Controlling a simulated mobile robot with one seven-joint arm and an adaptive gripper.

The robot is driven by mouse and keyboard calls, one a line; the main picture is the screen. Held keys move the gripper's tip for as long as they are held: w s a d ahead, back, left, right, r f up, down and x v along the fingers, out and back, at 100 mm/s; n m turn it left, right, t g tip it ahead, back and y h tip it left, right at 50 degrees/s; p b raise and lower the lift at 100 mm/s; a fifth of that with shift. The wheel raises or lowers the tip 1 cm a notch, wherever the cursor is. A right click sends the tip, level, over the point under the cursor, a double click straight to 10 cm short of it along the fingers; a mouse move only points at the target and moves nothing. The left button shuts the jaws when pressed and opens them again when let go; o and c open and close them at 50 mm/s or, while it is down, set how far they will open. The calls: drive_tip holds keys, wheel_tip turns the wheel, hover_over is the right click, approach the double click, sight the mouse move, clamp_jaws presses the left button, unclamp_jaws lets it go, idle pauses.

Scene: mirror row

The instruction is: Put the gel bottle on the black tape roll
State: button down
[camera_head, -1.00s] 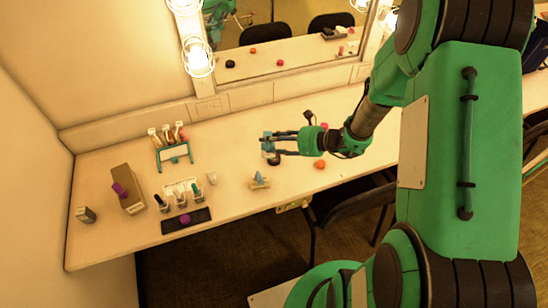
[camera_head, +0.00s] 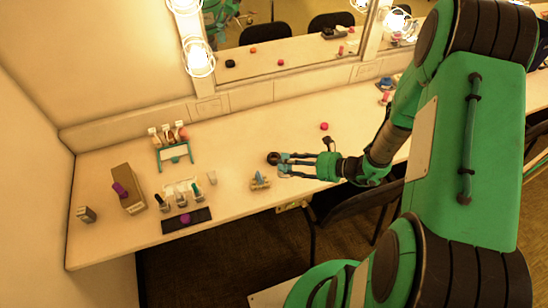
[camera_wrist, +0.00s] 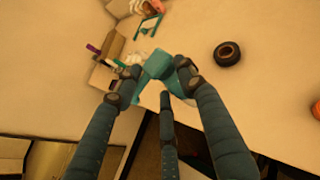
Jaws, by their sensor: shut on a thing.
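The gel bottle, a teal and pale-blue piece, is pinched between the fingertips of my gripper (camera_wrist: 160,80) in the wrist view (camera_wrist: 158,64). In the head view my gripper (camera_head: 284,167) holds it over the front part of the counter. The fingers hide part of it, and I cannot tell its exact tilt or height. The black tape roll (camera_head: 273,158) lies flat on the counter, just left of and beyond the fingertips. It also shows in the wrist view (camera_wrist: 228,53), right of the bottle and clear of it, with its hole visible.
A small stand with a blue piece (camera_head: 260,181) is left of my gripper. A bottle rack (camera_head: 174,154), brown box (camera_head: 128,189) and black mat (camera_head: 187,221) fill the left side. The counter behind the roll is clear.

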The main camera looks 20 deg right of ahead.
drive_tip(key=shift+f, duration=0.7)
drive_tip(key=w+d+f+b, duration=0.1)
drive_tip(key=w, duration=1.5)
drive_tip(key=shift+d+f+b, duration=0.2)
drive_tip(key=shift+d+b, duration=0.15)
drive_tip(key=shift+f+b, duration=0.45)
drive_tip(key=shift+f, duration=1.35)
drive_tip(key=shift+f, duration=0.1)
drive_tip(key=c, duration=1)
unclamp_jaws()
drive_tip(key=shift+c, duration=0.2)
